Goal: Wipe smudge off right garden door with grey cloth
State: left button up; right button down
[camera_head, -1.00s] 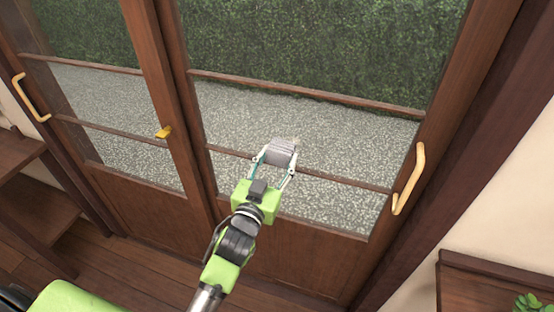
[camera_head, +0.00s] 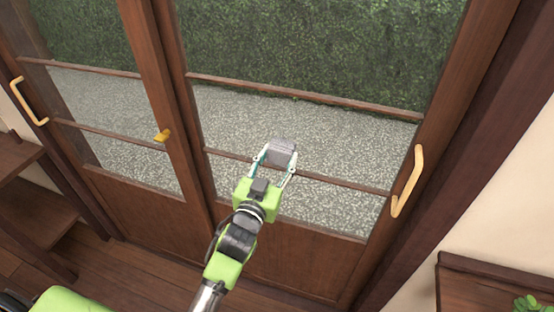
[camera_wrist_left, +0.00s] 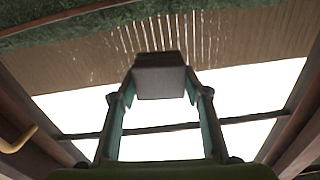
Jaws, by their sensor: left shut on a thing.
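The right garden door (camera_head: 300,250) is a brown wooden frame with large glass panes. My left gripper (camera_head: 276,160) is shut on the grey cloth (camera_head: 281,152), a folded block held up at the right door's glass near its lower crossbar. The cloth also shows between the fingers of the left gripper (camera_wrist_left: 160,95) in the left wrist view, where the grey cloth (camera_wrist_left: 160,78) stands out against the pane. I cannot tell whether it touches the glass. No smudge can be made out clearly; the cloth and fingers hide part of the pane. My right gripper is not in view.
The right door has a pale handle (camera_head: 408,181) at its right edge. The left door (camera_head: 115,200) has a pale handle (camera_head: 29,100), and a yellow latch (camera_head: 162,135) sits near the middle. Shelves (camera_head: 25,195) stand at left, a wooden cabinet (camera_head: 480,285) with a plant (camera_head: 532,303) at lower right.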

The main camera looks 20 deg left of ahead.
pick_arm(q)
jog(key=shift+w, duration=0.25)
jog(key=shift+d, duration=0.1)
jog(key=shift+s+d, duration=0.15)
jog(key=shift+d, duration=1.8)
jog(key=shift+r, duration=0.1)
jog(key=shift+a+r+p, duration=0.1)
jog(key=shift+a+p, duration=0.25)
jog(key=shift+a, duration=0.45)
jog(key=shift+o, duration=0.2)
jog(key=shift+w+a+p, duration=0.2)
jog(key=shift+a+p, duration=0.15)
jog(key=shift+a, duration=0.9)
